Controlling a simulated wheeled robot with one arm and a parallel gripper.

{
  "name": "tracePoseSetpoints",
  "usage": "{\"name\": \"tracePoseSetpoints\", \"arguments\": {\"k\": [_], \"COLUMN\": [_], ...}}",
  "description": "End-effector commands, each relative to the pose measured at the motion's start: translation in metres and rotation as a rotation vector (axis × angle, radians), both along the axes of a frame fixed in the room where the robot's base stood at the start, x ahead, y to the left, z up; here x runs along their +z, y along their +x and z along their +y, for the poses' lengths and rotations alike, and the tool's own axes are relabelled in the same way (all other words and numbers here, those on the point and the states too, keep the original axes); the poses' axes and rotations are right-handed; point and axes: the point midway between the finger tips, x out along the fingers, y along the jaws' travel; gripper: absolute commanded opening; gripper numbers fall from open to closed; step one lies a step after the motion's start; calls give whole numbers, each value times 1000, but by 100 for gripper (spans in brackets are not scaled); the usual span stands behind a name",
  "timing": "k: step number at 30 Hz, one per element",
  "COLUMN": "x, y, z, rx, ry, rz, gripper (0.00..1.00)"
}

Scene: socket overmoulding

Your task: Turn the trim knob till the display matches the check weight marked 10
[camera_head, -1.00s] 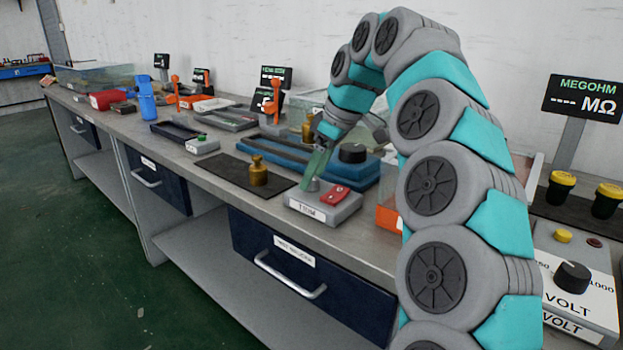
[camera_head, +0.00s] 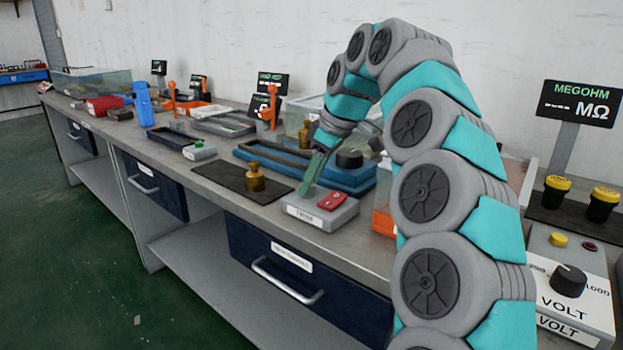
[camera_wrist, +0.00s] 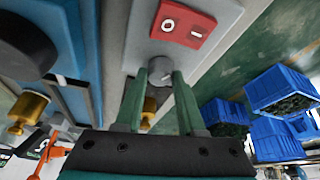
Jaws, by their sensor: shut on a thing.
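The grey TRIM box (camera_head: 312,223) sits near the bench's front edge with a red rocker switch (camera_head: 332,201) on top. My gripper (camera_head: 309,186) points down at the box and is shut on the small grey trim knob (camera_wrist: 160,67). In the wrist view the green fingers (camera_wrist: 160,78) stand on either side of the knob, which has a pale pointer mark. A brass weight (camera_head: 255,180) stands on a dark mat (camera_head: 220,175) left of the box; no number is legible on it. Small black displays (camera_head: 273,82) stand behind; their readings are too small to read.
A blue tray-like fixture (camera_head: 345,192) with a black knob (camera_head: 349,158) lies behind the box. An orange bin (camera_head: 383,222) is close on its right. A megohm display (camera_head: 580,103) and VOLT box (camera_head: 572,295) stand right. Blue bins (camera_wrist: 280,90) show in the wrist view.

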Motion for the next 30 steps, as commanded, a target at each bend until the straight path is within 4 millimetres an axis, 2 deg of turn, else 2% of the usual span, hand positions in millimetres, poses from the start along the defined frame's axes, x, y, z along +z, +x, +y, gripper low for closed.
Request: {"name": "tracePoseSetpoints", "arguments": {"k": [8, 14, 30], "x": [0, -1, -1], "y": [0, -1, -2], "z": [0, -1, 1], "rx": [-14, -90, -557], "ry": [0, 0, -2], "rz": [-1, -2, -4], "gripper": [0, 0, 0]}}
